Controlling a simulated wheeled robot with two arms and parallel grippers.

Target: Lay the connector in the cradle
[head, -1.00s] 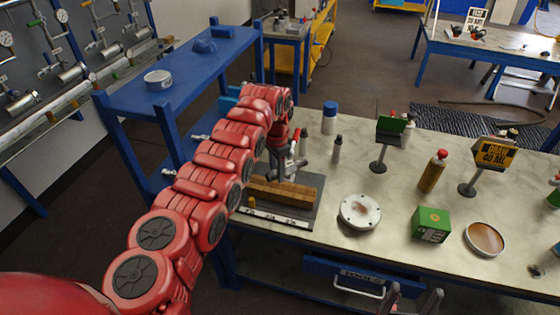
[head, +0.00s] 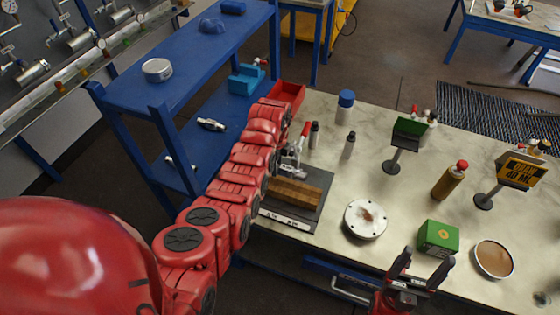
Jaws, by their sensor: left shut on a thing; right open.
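My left gripper (head: 290,167) is small and partly covered by its own red arm. It is shut on a grey metal piece (head: 296,157), probably the connector, just behind the cradle (head: 298,190). The cradle looks like a brown wooden block with a lengthwise groove, on a dark plate (head: 317,212). I cannot tell whether the held piece touches the cradle. My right gripper (head: 426,259) is open and empty, fingers up, at the table's front edge.
A round white flange (head: 366,219), a green box (head: 438,237) and a brown dish (head: 494,259) stand right of the cradle. Small bottles (head: 349,146) and a sign stand (head: 405,137) are behind. A red bin (head: 287,95) is at the back left. A blue shelf (head: 190,65) stands left.

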